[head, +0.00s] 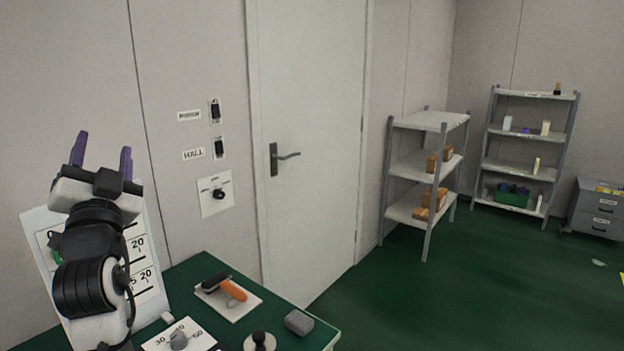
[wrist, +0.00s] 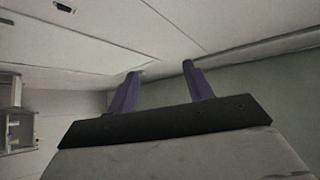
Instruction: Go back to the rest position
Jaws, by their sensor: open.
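My gripper (head: 102,158) is at the left of the head view, raised above the green bench, with its two purple fingers pointing up. The fingers are apart and nothing is between them. In the wrist view my gripper (wrist: 158,84) also shows open and empty, with pale wall and ceiling surfaces behind it. My arm hides part of a white panel with numbered scales (head: 150,262) behind it.
The green bench (head: 192,268) holds an orange-and-black tool (head: 228,287) on a white plate, a grey block (head: 299,322) and a dial plate (head: 196,335). A closed door (head: 310,130), wall switches (head: 218,147) and two shelf racks (head: 431,121) stand beyond. Green floor (head: 480,290) is open at right.

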